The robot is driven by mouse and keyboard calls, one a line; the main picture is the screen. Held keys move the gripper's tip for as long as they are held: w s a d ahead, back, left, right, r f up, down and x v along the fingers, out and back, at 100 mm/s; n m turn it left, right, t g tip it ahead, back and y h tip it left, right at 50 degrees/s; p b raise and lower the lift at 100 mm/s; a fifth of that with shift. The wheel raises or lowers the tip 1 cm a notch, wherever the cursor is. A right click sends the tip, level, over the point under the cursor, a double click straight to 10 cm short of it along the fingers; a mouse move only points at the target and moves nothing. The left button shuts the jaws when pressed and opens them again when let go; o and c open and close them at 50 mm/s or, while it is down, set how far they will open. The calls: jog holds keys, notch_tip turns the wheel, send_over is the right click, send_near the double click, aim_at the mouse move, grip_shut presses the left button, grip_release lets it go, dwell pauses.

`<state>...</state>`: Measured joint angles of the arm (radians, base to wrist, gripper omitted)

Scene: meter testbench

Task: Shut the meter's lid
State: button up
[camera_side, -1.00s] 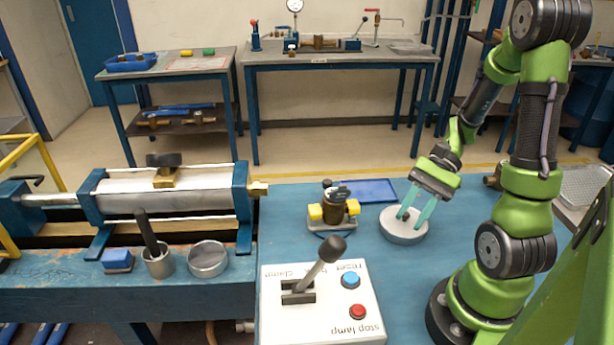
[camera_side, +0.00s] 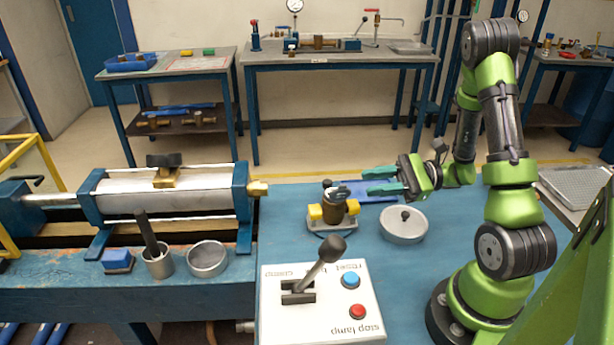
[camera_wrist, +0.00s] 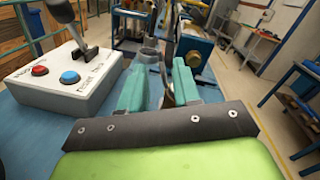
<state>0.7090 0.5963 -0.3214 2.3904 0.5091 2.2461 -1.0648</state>
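The meter (camera_side: 333,211) stands on a small grey base on the blue bench in the side view, with a brown body and yellow end pieces. Its dark top, with the lid (camera_side: 340,193), is small, and I cannot tell the lid's exact angle. My gripper (camera_side: 369,181) is level, pointing left, just right of the meter's top and a little above it. Its teal fingers are apart with nothing clearly held. In the wrist view the open fingers (camera_wrist: 158,88) partly hide the meter, whose details are unclear there.
A round grey dish with a black knob (camera_side: 404,224) sits right of the meter. A control box (camera_side: 320,310) with a lever and red and blue buttons stands in front. A clamp cylinder (camera_side: 165,195) is at left.

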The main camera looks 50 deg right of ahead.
aim_at(341, 193)
jog(key=x, duration=0.9)
jog(key=shift+a, duration=0.15)
grip_shut()
